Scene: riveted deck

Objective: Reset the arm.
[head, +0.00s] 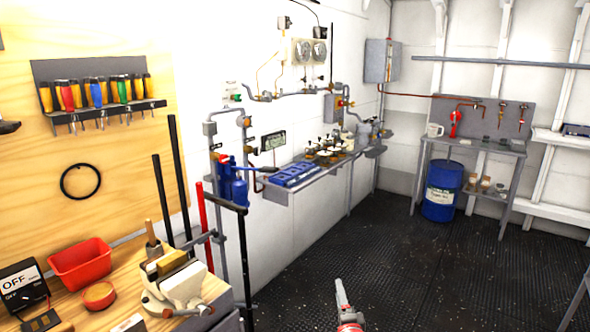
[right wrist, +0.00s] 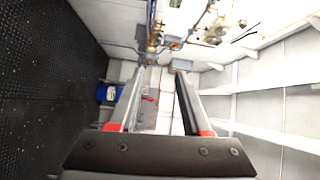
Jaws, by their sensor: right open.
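My right gripper (head: 342,294) shows at the bottom of the head view, low over the open dark floor. It is grey with red parts. In the right wrist view its two fingers (right wrist: 158,82) stand apart with nothing between them, so it is open and empty. It touches nothing that I can see. My left gripper is in neither view.
A wooden workbench (head: 215,290) with a vise (head: 178,282) and red bin (head: 82,262) stands at left. A wall shelf (head: 318,182) holds blue trays and valves. A blue drum (head: 441,190) stands by a grey table (head: 478,146) at back. The dark floor (head: 400,270) between is clear.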

